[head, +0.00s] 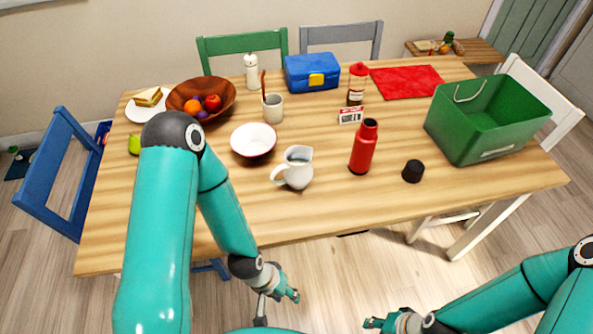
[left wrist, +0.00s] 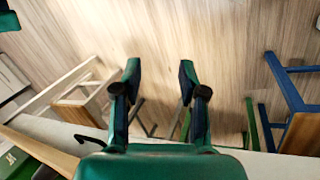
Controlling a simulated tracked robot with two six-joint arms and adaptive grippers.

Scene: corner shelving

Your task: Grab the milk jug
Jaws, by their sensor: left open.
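The milk jug (head: 297,174) is a small white pitcher standing upright on the wooden table (head: 330,205), near its front edge. Its handle is on the left side in the head view. My left gripper (head: 286,296) is below and in front of the table edge, well apart from the jug. In the left wrist view its two fingers (left wrist: 159,70) are spread with nothing between them, and the jug does not show there. My right gripper (head: 372,323) is low at the bottom of the head view, away from the table, too small to tell its jaws.
A white bowl (head: 253,141) stands left of the jug, a cup (head: 273,108) behind it. A red bottle (head: 364,147) and black lid (head: 412,171) are to the right, with a green crate (head: 485,120) farther right. The tabletop before the jug is clear.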

